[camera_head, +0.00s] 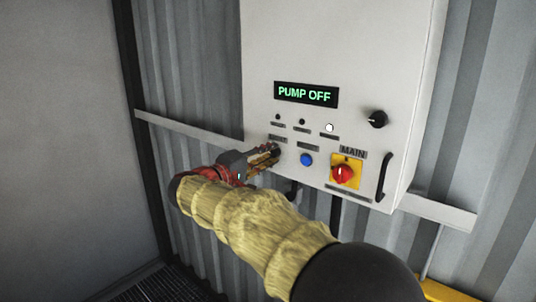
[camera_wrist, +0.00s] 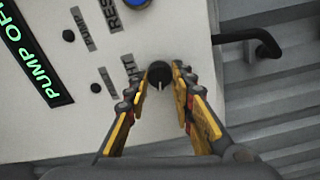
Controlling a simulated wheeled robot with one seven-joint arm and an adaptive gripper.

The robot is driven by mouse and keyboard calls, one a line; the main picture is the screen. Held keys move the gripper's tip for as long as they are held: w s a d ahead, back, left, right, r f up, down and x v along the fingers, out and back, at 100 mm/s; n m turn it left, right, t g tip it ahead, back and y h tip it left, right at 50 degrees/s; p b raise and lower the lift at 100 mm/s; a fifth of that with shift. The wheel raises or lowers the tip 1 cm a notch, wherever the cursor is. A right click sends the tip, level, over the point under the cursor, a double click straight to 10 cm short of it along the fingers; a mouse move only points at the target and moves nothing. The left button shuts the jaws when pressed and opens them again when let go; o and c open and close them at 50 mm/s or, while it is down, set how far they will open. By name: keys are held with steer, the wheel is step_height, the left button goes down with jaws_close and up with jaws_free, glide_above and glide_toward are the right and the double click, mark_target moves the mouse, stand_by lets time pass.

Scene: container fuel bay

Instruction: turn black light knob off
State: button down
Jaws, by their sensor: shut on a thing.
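The black light knob (camera_wrist: 160,72) sits on the panel beside a label ending in "HT" in the wrist view. Its pale pointer line points toward the bottom of that picture. My gripper (camera_wrist: 159,82) is shut on the knob, with one yellow-and-black finger on each side. In the head view my gripper (camera_head: 270,153) reaches the lower left of the white control box (camera_head: 340,45). There the knob is mostly hidden by the fingers.
A blue button (camera_head: 306,160), a red MAIN switch (camera_head: 343,173) on a yellow plate and another black knob (camera_head: 377,119) are to the right. A green display (camera_head: 306,94) reads "PUMP OFF". A black handle (camera_head: 384,176) sticks out near the box's right edge.

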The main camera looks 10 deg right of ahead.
steer(key=shift+n, duration=1.2)
steer(key=shift+r, duration=0.1)
steer(key=c, duration=1.5)
jaws_free()
steer(key=shift+a, duration=0.1)
steer(key=v, duration=1.2)
